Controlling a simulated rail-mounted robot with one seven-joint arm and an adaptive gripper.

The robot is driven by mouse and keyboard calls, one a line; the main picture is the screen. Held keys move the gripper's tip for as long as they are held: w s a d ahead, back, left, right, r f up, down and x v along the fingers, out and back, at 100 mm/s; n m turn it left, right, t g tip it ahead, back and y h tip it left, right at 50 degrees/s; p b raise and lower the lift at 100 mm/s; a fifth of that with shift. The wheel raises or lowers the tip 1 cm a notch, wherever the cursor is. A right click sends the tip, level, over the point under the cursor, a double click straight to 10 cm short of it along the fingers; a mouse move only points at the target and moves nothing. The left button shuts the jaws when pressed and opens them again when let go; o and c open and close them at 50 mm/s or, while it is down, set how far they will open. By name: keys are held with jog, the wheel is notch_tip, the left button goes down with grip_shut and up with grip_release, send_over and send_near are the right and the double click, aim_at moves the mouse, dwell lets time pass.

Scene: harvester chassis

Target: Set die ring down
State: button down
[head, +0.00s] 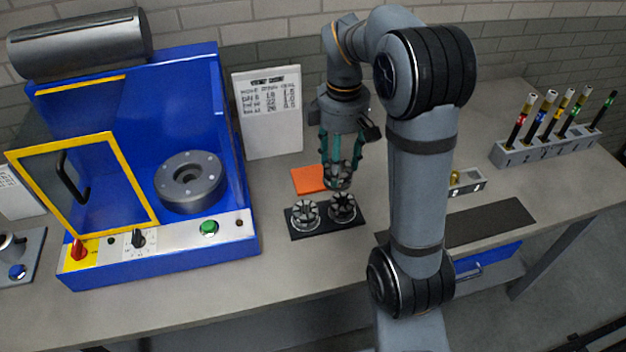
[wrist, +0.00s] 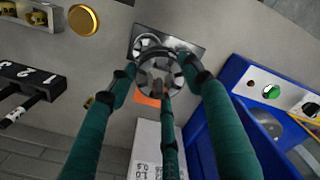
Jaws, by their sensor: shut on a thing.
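My gripper (head: 340,172) has teal fingers and points down above the right part of a black plate (head: 325,233). It is shut on a grey, segmented die ring (wrist: 147,79), which the wrist view shows between the fingers. In the head view the held ring is partly hidden by the fingers. Two silver-and-black segmented rings, a left one (head: 305,213) and a right one (head: 342,207), are on the plate side by side. The held ring is close above the right one; I cannot tell whether they touch. In the wrist view the held ring hides most of what lies below it.
A blue machine (head: 160,265) with an open yellow-framed door and round chuck (head: 190,181) stands at the left. An orange pad (head: 308,179) and a printed sheet (head: 267,112) are behind the plate. A rack (head: 550,143) of coloured tools is at the right.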

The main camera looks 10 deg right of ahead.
jog(key=w+d+f+n+b, duration=0.1)
jog(key=w+d+f+n, duration=0.2)
jog(key=w+n, duration=0.45)
jog(key=n+p, duration=0.3)
jog(key=p, duration=0.1)
send_over(310, 178)
notch_tip(310, 178, down, 8)
jog(key=r, duration=0.1)
jog(key=shift+w+f+p, duration=0.1)
jog(key=shift+f+p, duration=0.5)
jog(key=shift+f, duration=1.7)
jog(key=shift+f, duration=0.1)
jog(key=c, duration=0.9)
grip_release()
jog(key=shift+f, duration=0.1)
jog(key=shift+o, duration=0.4)
notch_tip(310, 178, up, 12)
jog(key=shift+r, duration=0.2)
